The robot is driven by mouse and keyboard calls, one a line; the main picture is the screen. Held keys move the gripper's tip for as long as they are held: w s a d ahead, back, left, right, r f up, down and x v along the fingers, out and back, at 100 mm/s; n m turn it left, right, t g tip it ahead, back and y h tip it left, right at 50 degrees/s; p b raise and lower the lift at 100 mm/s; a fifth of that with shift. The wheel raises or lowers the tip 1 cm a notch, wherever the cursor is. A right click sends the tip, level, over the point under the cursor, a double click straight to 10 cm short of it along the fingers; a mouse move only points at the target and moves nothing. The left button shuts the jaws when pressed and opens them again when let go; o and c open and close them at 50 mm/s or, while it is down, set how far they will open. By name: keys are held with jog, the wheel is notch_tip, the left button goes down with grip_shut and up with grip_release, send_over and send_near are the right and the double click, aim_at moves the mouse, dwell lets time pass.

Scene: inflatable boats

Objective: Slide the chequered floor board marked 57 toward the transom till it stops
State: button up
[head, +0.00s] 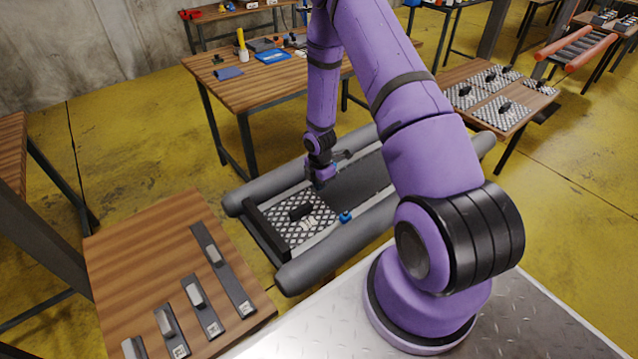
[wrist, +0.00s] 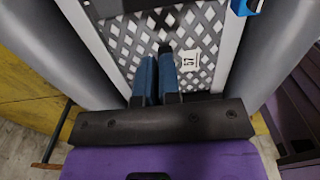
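The chequered floor board (head: 318,221) lies in the left end of a grey inflatable boat, close to the black transom (head: 265,232). I cannot tell how wide any gap there is. A black block (head: 301,211) stands on the board. In the wrist view the board (wrist: 205,20) carries a white label marked 57 (wrist: 188,60). My gripper (head: 320,186) is low over the board's end away from the transom. Its blue fingers (wrist: 157,62) lie side by side, shut with nothing seen between them. Whether the fingertips touch the board is unclear.
The boat's grey tubes (head: 350,240) flank the board on both sides. A blue fitting (head: 345,217) sits at the near side. A wooden table (head: 140,235) with metal parts stands front left. Another table (head: 255,88) stands behind, and one with chequered boards (head: 500,110) at right.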

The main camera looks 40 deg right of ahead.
aim_at(320, 205)
jog(key=shift+f, duration=4.15)
jog(key=shift+a+f, duration=0.1)
jog(key=shift+f, duration=0.1)
jog(key=shift+s+a, duration=0.1)
jog(key=shift+a, duration=0.95)
jog(key=shift+d, duration=1.1)
notch_tip(320, 205, up, 9)
